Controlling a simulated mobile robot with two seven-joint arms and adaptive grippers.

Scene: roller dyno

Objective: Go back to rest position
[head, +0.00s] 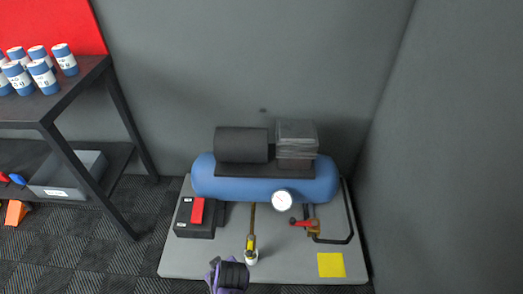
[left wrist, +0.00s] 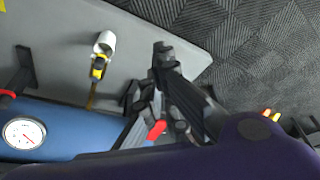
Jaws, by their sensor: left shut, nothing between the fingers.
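My left gripper (head: 229,277) shows at the bottom edge of the head view as a black and purple piece, in front of the grey base plate's near edge. In the left wrist view my left gripper (left wrist: 164,60) is shut and empty, with its black fingers over the plate's edge. The blue compressor tank (head: 265,181) stands on the grey base plate (head: 285,262), apart from the gripper. A valve with a yellow handle and white end (head: 251,250) is just beyond the gripper; it also shows in the left wrist view (left wrist: 101,55). My right gripper is not in view.
A black box with a red switch (head: 197,212), a white gauge (head: 282,200), a red-handled valve (head: 303,222) and a yellow square (head: 331,265) are on the unit. A dark shelf (head: 60,101) with several blue-white cans stands left. Grey walls close the back and right.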

